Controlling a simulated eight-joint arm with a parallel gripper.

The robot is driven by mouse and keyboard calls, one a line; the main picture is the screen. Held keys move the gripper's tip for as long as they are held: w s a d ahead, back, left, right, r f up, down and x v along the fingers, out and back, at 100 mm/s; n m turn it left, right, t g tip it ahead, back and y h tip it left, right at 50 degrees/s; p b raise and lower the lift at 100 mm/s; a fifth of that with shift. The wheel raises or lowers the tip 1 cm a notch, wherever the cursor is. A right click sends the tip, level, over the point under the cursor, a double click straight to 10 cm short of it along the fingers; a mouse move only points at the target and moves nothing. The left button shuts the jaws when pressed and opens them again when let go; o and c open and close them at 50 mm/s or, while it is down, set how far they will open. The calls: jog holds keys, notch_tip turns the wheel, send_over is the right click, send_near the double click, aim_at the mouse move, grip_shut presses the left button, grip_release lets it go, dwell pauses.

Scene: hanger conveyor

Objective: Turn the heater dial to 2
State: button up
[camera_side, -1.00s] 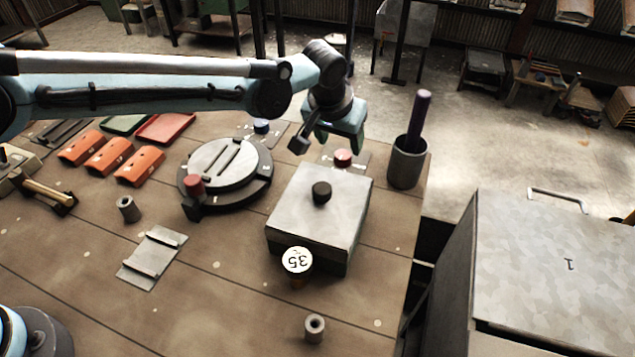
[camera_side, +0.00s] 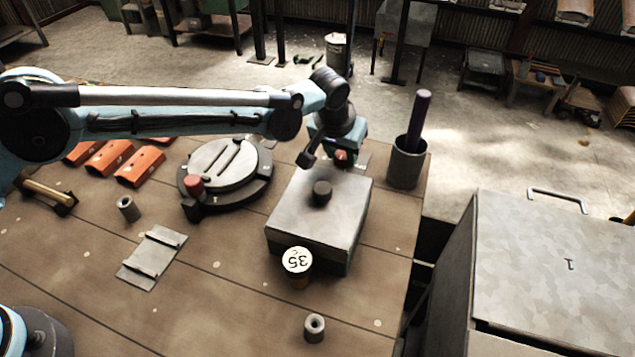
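The grey metal box (camera_side: 315,215) has a black round knob (camera_side: 322,190) on top and a round gauge (camera_side: 297,260) reading "35 C" at its front. A red knob (camera_side: 341,159) sits on a small plate behind the box, partly hidden by my gripper. No dial numbers are readable, and I cannot tell for certain which knob is the heater dial. My gripper (camera_side: 326,156) is over the box's back edge, beside the red knob and behind the black knob. One dark finger stands out to the left, so it looks open. The other finger is hard to make out. Contact with the red knob is unclear.
A round turntable (camera_side: 222,165) with a reddish knob (camera_side: 194,183) stands left of the box. A grey cup (camera_side: 405,165) holding a purple rod stands to the right. A hollow cylinder (camera_side: 314,327) is near the front. Orange pieces (camera_side: 140,167) lie at the left.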

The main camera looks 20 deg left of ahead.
jog(key=c, duration=0.3)
jog(key=shift+a+m+g+h, duration=0.15)
jog(key=shift+m+h, duration=0.3)
jog(key=shift+m, duration=0.75)
jog(key=shift+d+m+g+h, duration=0.15)
jog(key=shift+m+h, duration=0.3)
jog(key=shift+m, duration=0.75)
jog(key=shift+c, duration=0.2)
jog(key=shift+a, duration=0.1)
jog(key=o, duration=1)
jog(key=shift+r, duration=0.1)
jog(key=v, duration=1.2)
